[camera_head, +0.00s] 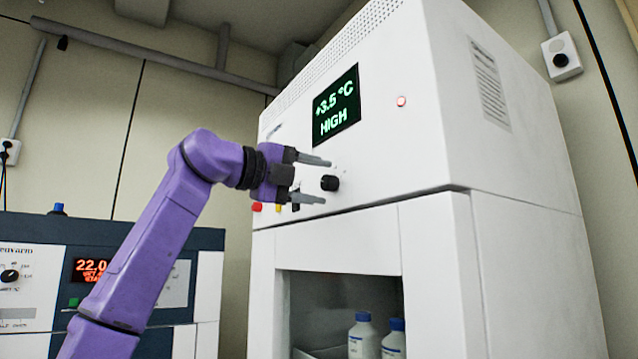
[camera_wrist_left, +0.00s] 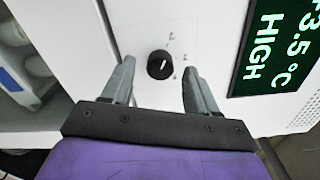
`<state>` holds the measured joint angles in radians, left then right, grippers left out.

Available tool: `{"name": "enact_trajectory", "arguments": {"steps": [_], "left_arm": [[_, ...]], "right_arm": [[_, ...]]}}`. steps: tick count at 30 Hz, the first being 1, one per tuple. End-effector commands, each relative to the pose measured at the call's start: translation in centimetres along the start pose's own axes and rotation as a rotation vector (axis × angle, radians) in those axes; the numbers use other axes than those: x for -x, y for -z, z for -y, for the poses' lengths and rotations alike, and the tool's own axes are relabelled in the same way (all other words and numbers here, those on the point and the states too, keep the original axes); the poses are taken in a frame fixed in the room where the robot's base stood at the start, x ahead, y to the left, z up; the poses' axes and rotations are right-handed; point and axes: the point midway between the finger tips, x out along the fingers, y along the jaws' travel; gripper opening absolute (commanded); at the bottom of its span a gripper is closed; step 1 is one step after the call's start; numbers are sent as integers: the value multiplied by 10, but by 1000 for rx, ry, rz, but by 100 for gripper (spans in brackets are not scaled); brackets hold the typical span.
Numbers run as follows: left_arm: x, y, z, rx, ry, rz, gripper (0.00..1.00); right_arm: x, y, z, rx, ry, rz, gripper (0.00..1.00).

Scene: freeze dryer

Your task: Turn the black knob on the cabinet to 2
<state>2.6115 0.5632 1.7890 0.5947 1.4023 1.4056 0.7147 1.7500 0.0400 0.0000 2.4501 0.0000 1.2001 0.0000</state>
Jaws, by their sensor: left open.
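The black knob (camera_head: 330,183) is on the white cabinet's (camera_head: 410,140) front panel, below a display (camera_head: 336,106) reading "+3.5 °C HIGH". My left gripper (camera_head: 320,181) is open and points at the panel, with its two fingers apart, just left of the knob in the head view. In the left wrist view the knob (camera_wrist_left: 160,64) lies ahead of and between the fingertips (camera_wrist_left: 158,74), with clear panel on both sides. The knob bears a white pointer line, and small marks surround it; the numbers are too small to read surely. The right gripper is not in view.
Below the panel is an open compartment with two white, blue-capped bottles (camera_head: 363,336). A red button (camera_head: 257,206) and a yellow one sit left of the knob, partly near my gripper. Another machine (camera_head: 30,280) with its own black knob stands at left.

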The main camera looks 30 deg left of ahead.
Motion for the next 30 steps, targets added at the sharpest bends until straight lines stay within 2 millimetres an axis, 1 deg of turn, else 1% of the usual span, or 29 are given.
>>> {"name": "enact_trajectory", "arguments": {"steps": [1,6,9,12,16,30], "left_arm": [[11,0,-3,0,4,3,59],[53,1,-3,0,4,3,59],[73,1,-2,0,3,2,59],[87,1,-2,-1,1,1,59],[94,1,-1,0,0,0,59],[94,1,0,0,0,-1,59]], "right_arm": [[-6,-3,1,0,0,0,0],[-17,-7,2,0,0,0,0],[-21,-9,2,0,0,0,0],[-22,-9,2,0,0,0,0],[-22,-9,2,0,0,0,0],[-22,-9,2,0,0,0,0]]}}
